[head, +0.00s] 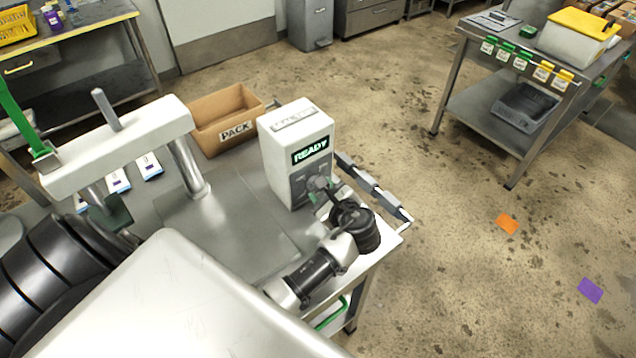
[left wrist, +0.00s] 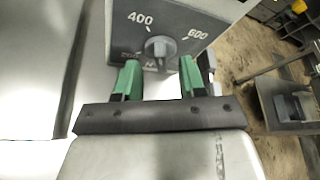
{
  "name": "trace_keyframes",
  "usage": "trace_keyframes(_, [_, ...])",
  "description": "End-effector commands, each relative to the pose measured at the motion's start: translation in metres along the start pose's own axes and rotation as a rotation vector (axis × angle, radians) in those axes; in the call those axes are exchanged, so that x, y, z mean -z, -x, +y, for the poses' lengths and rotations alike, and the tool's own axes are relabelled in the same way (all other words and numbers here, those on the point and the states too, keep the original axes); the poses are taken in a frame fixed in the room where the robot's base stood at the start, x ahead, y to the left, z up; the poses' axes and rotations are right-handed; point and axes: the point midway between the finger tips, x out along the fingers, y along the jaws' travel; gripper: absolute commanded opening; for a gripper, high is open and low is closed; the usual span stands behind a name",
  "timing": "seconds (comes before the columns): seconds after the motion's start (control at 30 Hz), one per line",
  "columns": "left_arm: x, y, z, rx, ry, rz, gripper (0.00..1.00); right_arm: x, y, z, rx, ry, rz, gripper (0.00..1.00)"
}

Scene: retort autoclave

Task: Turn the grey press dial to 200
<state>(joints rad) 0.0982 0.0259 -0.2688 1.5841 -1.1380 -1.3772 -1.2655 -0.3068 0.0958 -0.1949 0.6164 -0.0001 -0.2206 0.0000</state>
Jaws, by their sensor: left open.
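The grey press dial (left wrist: 158,48) sits on a dark panel in the left wrist view. The mark 400 is at its upper left and 600 at its right. The lower part of the panel is partly hidden by my fingers, and I cannot read the dial's setting. My left gripper (left wrist: 159,78) is open, its green fingertips spread on either side, just short of the dial and apart from it. In the head view, the white press control box (head: 290,140) shows READY, and my left gripper (head: 322,190) is at its front panel, partly hiding the dial.
A cardboard PACK box (head: 227,120) stands behind the control box. A white press arm (head: 120,145) with an upright handle stands to the left. A rail (head: 375,190) runs along the bench's right edge. Open floor lies to the right, before another metal table (head: 500,110).

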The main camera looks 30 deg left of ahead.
Motion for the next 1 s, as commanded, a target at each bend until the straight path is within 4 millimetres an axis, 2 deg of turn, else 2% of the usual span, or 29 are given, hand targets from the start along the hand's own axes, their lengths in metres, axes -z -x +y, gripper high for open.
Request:
trace_keyframes(0.1, [-0.001,-0.017,-0.001,0.0,-0.001,-0.003,0.4,0.003,0.004,-0.005,0.006,-0.002,0.003,0.0])
trace_keyframes(0.2, [0.0,-0.025,-0.001,0.001,-0.001,0.0,0.4,0.007,0.004,-0.012,0.015,-0.005,0.009,0.0])
trace_keyframes(0.33, [0.0,-0.03,0.0,0.001,0.001,0.0,0.4,0.011,0.005,-0.019,0.024,-0.005,0.016,0.0])
trace_keyframes(0.57, [0.0,-0.03,0.0,0.001,0.001,0.0,0.4,0.011,0.005,-0.017,0.022,-0.002,0.016,0.0])
trace_keyframes(0.83, [0.0,-0.03,0.0,0.001,0.001,0.0,0.0,0.01,0.005,-0.012,0.016,0.0,0.015,0.0])
trace_keyframes(1.0, [0.0,-0.03,0.0,0.001,0.003,0.0,0.0,0.01,0.004,-0.01,0.013,0.001,0.015,0.0])
